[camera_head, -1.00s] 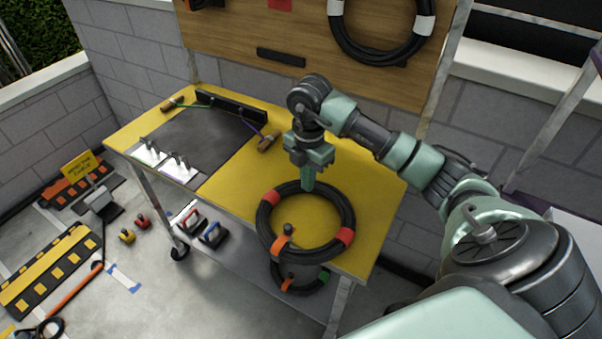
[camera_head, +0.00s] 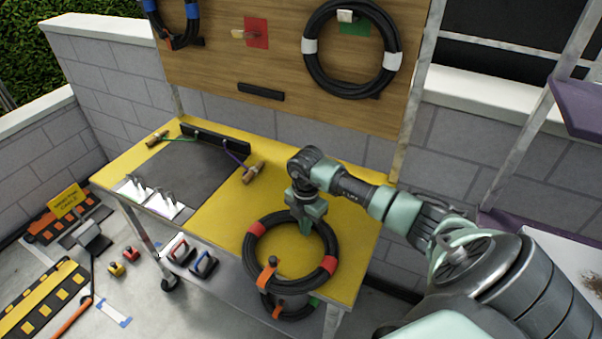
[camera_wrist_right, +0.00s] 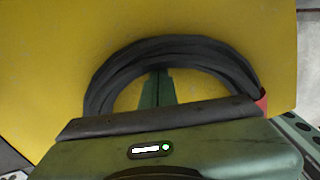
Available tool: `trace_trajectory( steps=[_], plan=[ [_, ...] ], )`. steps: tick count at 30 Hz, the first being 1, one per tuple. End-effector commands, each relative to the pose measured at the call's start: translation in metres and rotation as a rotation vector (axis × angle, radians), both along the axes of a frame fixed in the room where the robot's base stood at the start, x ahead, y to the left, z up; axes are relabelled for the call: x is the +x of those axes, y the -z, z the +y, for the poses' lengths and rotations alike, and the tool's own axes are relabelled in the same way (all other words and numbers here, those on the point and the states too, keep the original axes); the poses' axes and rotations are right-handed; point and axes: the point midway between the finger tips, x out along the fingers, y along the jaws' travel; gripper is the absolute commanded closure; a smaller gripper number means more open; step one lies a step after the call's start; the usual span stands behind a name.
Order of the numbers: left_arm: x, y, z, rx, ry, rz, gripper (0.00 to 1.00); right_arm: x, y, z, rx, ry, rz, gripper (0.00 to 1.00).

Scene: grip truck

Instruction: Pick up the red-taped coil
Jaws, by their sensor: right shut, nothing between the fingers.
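The red-taped coil (camera_head: 255,262) is a thick black cable ring with red tape bands, lying at the front right of the yellow tabletop (camera_head: 217,212). An orange strap with a black knob shows at its near side. My right gripper (camera_head: 305,232) points down at the coil's far right part. Its green fingers are shut and empty. In the right wrist view the coil (camera_wrist_right: 215,60) arcs around the fingertips (camera_wrist_right: 158,85), which seem to be just inside the ring; whether they touch it I cannot tell. The near part of the coil is hidden there. My left gripper is not in view.
Another coil with orange and green tape (camera_head: 290,314) sits below the table edge. A dark mat (camera_head: 195,175) with metal pieces covers the table's left part. A wooden board (camera_head: 225,70) with hung black coils (camera_head: 314,75) rises behind. Yellow tabletop is bare left of the coil.

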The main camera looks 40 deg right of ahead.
Motion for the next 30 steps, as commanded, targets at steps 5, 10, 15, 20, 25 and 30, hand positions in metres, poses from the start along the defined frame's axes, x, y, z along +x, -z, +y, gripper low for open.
trace_trajectory(
  steps=[5, 10, 15, 20, 25, 30],
  plan=[
    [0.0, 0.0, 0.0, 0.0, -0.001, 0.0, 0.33, 0.0, 0.0, 0.0, 0.0, 0.0, 0.0, 1.0],
    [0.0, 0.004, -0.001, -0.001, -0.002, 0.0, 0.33, 0.001, 0.001, -0.005, -0.001, 0.001, -0.001, 1.0],
    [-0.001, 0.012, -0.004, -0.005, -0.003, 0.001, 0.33, 0.004, 0.001, -0.022, -0.005, 0.004, -0.002, 1.0],
    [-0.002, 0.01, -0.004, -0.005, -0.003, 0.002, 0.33, 0.004, -0.001, -0.022, -0.004, 0.003, -0.002, 1.0],
    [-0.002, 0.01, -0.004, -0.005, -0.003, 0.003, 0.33, 0.004, -0.001, -0.023, -0.005, 0.004, -0.002, 1.0],
    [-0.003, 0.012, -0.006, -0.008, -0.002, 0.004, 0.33, 0.004, 0.0, -0.027, -0.005, 0.004, -0.002, 1.0]
  ],
)
